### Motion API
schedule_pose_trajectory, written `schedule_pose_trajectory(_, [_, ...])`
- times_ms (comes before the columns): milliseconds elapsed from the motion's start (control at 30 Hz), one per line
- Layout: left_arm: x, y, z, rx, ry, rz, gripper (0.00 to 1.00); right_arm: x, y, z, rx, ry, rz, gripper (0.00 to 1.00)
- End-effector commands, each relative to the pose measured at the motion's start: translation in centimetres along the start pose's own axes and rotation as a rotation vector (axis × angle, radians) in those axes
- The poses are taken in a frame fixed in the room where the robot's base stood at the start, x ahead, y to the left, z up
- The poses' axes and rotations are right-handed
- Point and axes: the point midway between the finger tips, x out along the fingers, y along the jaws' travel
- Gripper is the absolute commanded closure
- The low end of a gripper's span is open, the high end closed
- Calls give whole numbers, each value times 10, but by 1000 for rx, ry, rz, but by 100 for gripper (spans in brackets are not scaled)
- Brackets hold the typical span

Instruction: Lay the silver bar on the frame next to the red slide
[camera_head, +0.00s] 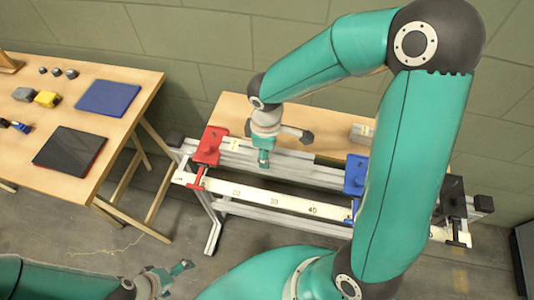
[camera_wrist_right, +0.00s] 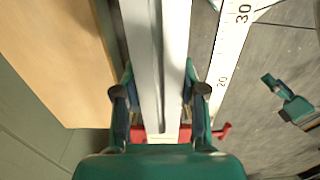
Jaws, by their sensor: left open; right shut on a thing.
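The silver bar (camera_head: 294,160) lies lengthwise along the frame (camera_head: 212,235), its left end close beside the red slide (camera_head: 208,146). My right gripper (camera_head: 264,160) points down and is shut on the bar near that end. In the right wrist view the bar (camera_wrist_right: 158,50) runs between the fingers of my right gripper (camera_wrist_right: 160,105), with red parts of the slide (camera_wrist_right: 222,132) just beyond them. I cannot tell whether the bar rests on the frame or hangs slightly above it. My left gripper (camera_head: 176,277) is open and empty, low in front of the frame.
A blue slide (camera_head: 356,174) sits farther right on the frame. A numbered scale strip (camera_head: 272,202) runs along its front. A wooden table (camera_head: 232,105) stands behind, bearing a small silver block (camera_head: 361,133). Another table (camera_head: 113,121) with a blue mat (camera_head: 108,98) stands left.

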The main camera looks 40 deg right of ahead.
Motion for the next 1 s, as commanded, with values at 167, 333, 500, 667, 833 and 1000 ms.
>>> schedule_pose_trajectory(167, [1,0,0,0,0,0,0,8,0,0,1,2,1,100])
schedule_pose_trajectory(333, [1,0,0,0,0,0,0,8,0,0,0,2,1,100])
schedule_pose_trajectory(500, [3,-1,0,0,0,0,0,10,0,0,0,1,1,49])
schedule_pose_trajectory(667, [3,-1,0,0,0,0,0,10,0,0,0,1,1,34])
schedule_pose_trajectory(833, [3,-1,0,0,0,0,0,10,0,0,1,1,1,34])
schedule_pose_trajectory(1000, [-1,0,0,0,0,0,0,5,0,0,1,2,1,34])
